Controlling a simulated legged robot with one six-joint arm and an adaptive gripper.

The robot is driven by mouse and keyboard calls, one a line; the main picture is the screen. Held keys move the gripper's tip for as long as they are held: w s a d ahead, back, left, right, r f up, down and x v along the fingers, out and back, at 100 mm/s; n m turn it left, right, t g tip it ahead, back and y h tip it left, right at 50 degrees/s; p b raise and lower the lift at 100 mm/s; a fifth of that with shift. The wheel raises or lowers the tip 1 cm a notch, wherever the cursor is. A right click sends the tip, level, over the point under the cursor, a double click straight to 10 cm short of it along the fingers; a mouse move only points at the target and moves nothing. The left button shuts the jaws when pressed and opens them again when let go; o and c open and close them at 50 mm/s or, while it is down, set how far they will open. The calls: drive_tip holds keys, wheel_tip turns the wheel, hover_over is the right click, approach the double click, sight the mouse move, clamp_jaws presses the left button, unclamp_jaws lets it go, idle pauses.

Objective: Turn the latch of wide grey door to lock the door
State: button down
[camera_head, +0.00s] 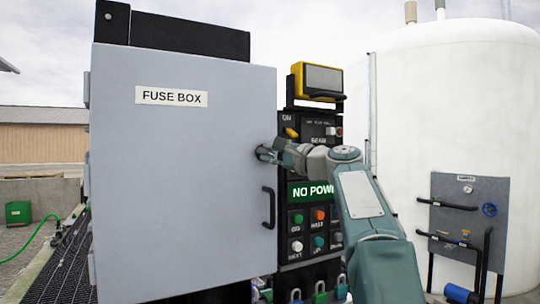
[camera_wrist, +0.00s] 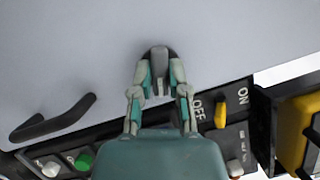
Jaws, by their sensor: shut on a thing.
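The wide grey door (camera_head: 180,190) carries a "FUSE BOX" label and appears closed over its cabinet. Its dark latch shows in the wrist view (camera_wrist: 159,60), near the door's edge. My gripper (camera_wrist: 160,77) has its fingers on both sides of the latch and is shut on it. In the head view, my gripper (camera_head: 266,153) reaches the door's right edge above the black handle, and it mostly hides the latch there. The black door handle (camera_head: 269,208) also shows in the wrist view (camera_wrist: 53,118).
Right of the door is a black control panel (camera_head: 283,245) with coloured buttons, a yellow switch (camera_wrist: 220,113) and a "NO POWER" display (camera_head: 311,191). A yellow-framed device (camera_head: 321,79) sits above it. A white tank (camera_head: 450,120) with a grey valve panel (camera_head: 465,190) stands at the right.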

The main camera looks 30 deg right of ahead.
drive_tip(key=shift+f+n+g, duration=0.15)
drive_tip(key=shift+n+g, duration=0.55)
drive_tip(key=shift+n, duration=1)
drive_tip(key=shift+w+f, duration=0.1)
drive_tip(key=c, duration=0.6)
unclamp_jaws()
drive_tip(key=shift+a, duration=0.1)
drive_tip(key=v, duration=1.2)
